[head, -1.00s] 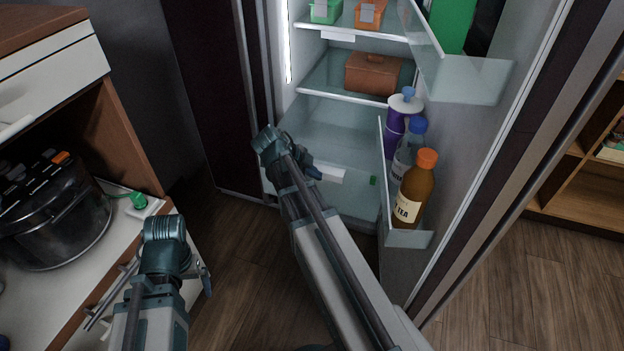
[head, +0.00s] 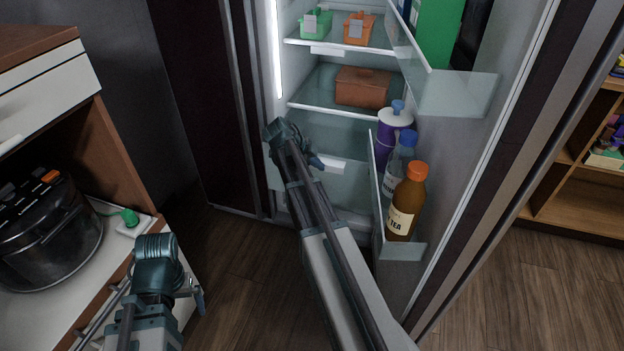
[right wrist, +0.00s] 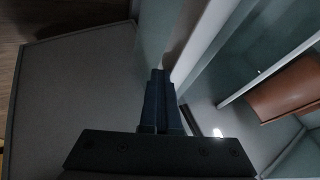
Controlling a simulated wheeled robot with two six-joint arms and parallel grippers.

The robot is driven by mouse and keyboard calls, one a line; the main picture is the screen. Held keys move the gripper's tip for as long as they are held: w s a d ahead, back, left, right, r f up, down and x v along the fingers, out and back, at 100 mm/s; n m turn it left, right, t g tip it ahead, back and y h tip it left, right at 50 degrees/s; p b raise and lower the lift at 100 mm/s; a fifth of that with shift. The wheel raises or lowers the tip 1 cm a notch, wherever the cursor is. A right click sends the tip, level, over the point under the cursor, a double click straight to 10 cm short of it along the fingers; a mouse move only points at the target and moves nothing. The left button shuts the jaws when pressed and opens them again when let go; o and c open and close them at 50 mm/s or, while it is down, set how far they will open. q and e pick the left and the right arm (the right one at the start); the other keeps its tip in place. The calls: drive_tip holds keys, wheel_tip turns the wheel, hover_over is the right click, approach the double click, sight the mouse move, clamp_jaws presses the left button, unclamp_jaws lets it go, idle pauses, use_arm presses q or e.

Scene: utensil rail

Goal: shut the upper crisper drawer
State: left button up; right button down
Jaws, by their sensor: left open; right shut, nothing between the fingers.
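The upper crisper drawer (head: 345,180) is a translucent, pale bluish drawer low in the open fridge, with a white strip on its front. It sits near the fridge's interior; I cannot tell whether a small gap remains. My right gripper (head: 317,162) is shut and empty, at the drawer's front beside the white strip. In the right wrist view its closed fingers (right wrist: 161,88) point at a pale upright panel and edge, touching or very close. My arm hides the drawer's left part. My left gripper (head: 198,292) is open and empty, low at the left, away from the fridge.
The open fridge door holds a tea bottle (head: 406,203), a clear bottle (head: 398,165) and a purple bottle (head: 392,130), right of my right arm. A brown box (head: 362,87) stands on the shelf above. A counter with a black cooker (head: 40,235) is at the left.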

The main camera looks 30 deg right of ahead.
drive_tip(key=w+d, duration=1.2)
drive_tip(key=d, duration=0.2)
drive_tip(key=shift+w+d, duration=0.25)
drive_tip(key=shift+s, duration=0.1)
